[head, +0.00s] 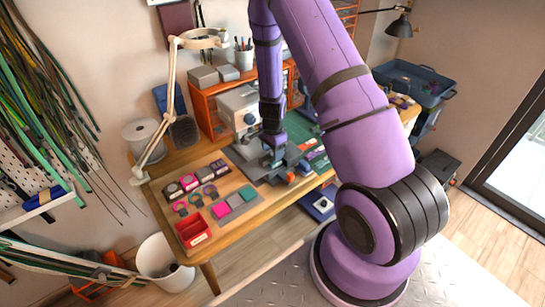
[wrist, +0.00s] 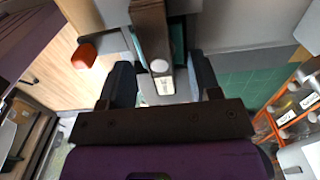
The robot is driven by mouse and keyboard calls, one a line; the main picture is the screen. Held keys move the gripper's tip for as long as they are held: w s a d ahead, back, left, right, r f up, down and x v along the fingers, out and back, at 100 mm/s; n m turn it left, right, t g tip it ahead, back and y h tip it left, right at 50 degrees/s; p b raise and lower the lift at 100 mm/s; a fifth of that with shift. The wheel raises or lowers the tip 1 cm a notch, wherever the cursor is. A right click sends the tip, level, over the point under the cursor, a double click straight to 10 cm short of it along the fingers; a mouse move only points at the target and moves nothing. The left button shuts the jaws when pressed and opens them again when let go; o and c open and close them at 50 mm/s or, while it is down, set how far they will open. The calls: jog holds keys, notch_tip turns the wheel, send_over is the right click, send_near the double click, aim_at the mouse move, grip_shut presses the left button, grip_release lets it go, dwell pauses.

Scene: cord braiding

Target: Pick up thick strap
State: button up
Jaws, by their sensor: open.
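My gripper (head: 275,153) is low over the dark grey fixture (head: 262,170) at the middle of the workbench, in front of the white machine (head: 238,108). In the wrist view my gripper (wrist: 162,78) has its two dark fingers apart. A brown-grey upright piece (wrist: 150,28) with a pale round spot reaches down between the fingers. I cannot tell whether the fingers touch it. I cannot identify the thick strap for certain; small coiled bands (head: 195,200) lie on the bench to the left, and my arm hides part of the bench.
A red bin (head: 193,230) and coloured squares (head: 235,203) are on the bench's front left. An orange block (wrist: 84,55) is beside the fixture. A lamp arm (head: 172,95) rises on the left. Green cords (head: 45,110) hang on the left wall.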

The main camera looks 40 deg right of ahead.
jog(key=shift+f, duration=0.85)
jog(key=c, duration=1)
jog(key=shift+r, duration=0.1)
